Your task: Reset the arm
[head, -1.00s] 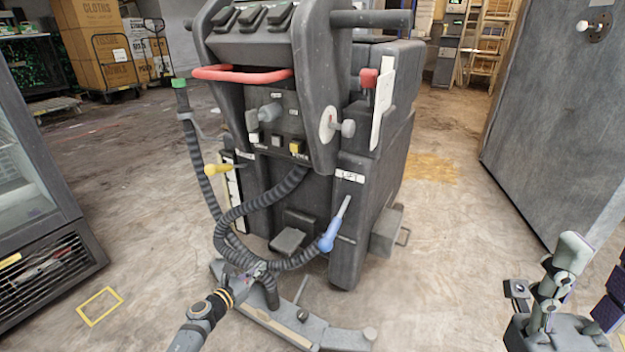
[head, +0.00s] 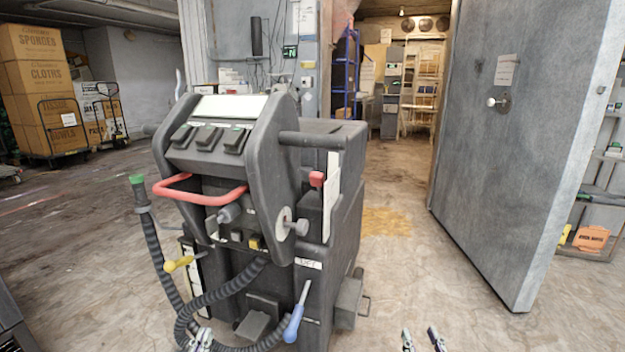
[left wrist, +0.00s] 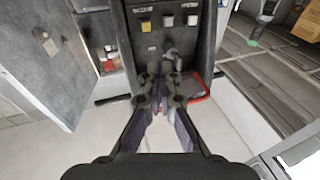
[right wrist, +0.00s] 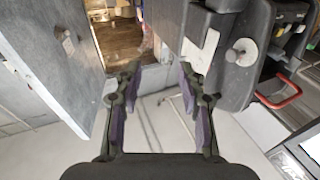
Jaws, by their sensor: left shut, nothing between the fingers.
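My left gripper (head: 201,341) shows at the bottom edge of the head view, in front of the lower part of the grey floor machine (head: 335,160). Its fingers meet in the left wrist view (left wrist: 163,80), shut with nothing between them. My right gripper (head: 422,338) is at the bottom edge, right of the machine, over bare floor. Its fingers stand apart and empty in the right wrist view (right wrist: 160,80). Most of both arms is out of the head view.
A large grey door (head: 520,130) stands at the right. Floor between machine and door is clear. Stacked boxes (head: 32,95) are at the back left.

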